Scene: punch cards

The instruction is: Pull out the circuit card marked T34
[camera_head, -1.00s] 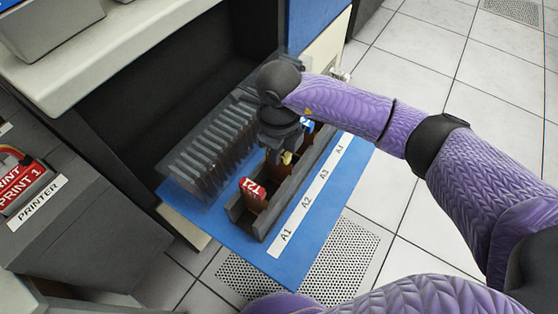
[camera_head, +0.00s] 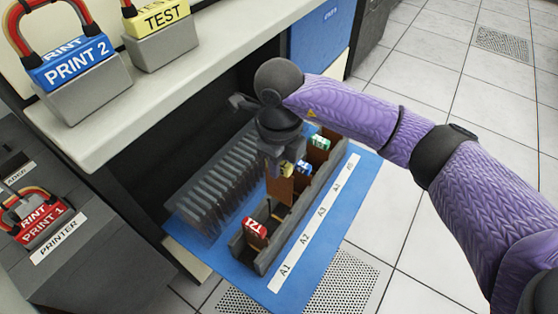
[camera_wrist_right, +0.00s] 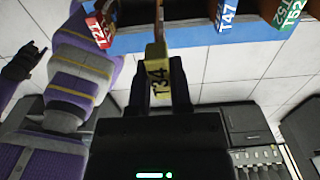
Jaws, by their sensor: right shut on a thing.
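The circuit card T34 (camera_head: 280,188) is brown with a yellow top label. In the right wrist view its yellow label (camera_wrist_right: 158,78) reads T34 and sits between the two dark fingers. My right gripper (camera_head: 285,166) is shut on this card, above the card rack (camera_head: 262,262). Much of the brown body shows above the rack; whether its lower edge is clear of the slot cannot be told. A dark hand, seemingly my left gripper (camera_wrist_right: 24,62), shows small at the left of the right wrist view; its jaws are unclear.
A red-labelled card (camera_head: 256,228) stands nearer in the rack. A blue-labelled card (camera_head: 303,168) and a green-labelled card (camera_head: 319,142) stand farther back. Grey slotted fins (camera_head: 215,180) line the rack's left side. A shelf (camera_head: 150,120) overhangs at upper left. Open floor lies right.

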